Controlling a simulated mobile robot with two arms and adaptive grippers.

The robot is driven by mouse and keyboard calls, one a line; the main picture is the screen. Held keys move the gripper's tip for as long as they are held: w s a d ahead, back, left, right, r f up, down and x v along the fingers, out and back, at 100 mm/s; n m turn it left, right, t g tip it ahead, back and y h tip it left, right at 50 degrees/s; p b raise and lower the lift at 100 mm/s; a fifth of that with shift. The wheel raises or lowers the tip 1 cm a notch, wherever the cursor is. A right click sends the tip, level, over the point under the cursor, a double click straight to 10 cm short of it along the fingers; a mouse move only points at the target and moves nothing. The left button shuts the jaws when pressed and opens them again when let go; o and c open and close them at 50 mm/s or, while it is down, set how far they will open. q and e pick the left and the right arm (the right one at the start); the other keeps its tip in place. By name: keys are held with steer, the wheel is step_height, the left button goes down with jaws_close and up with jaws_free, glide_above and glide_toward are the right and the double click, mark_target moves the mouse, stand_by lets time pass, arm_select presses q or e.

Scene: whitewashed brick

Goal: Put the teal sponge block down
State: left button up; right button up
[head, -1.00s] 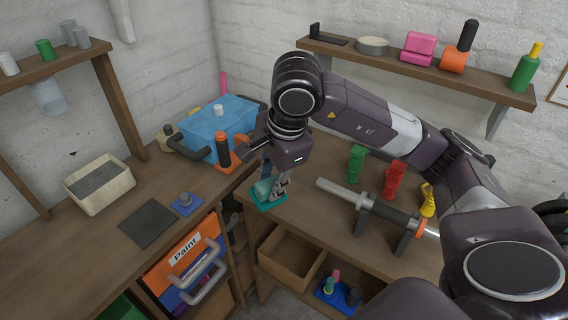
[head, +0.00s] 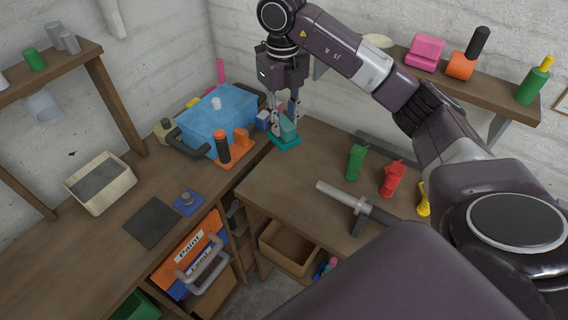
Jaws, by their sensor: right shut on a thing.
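The teal sponge block (head: 285,142) is a flat teal slab with a paler, raised teal part on top. My right gripper (head: 284,122) points down and is shut on its upper part. The block is over the back left of the right-hand wooden workbench (head: 300,183), near that bench's left edge. I cannot tell whether its underside touches the wood. My left gripper is not in view.
A blue toolbox (head: 219,119) and an orange tool with a black handle (head: 223,147) stand just left of the block. Green (head: 355,162), red (head: 393,178) and yellow (head: 423,199) things stand to the right. The bench between is clear.

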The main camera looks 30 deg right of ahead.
step_height(320, 180, down, 14)
steer(key=p, duration=0.2)
steer(key=shift+f+p, duration=0.2)
steer(key=shift+p, duration=0.1)
steer(key=shift+d+f, duration=0.1)
steer(key=shift+f, duration=0.4)
steer(key=shift+f, duration=0.1)
steer(key=o, duration=1)
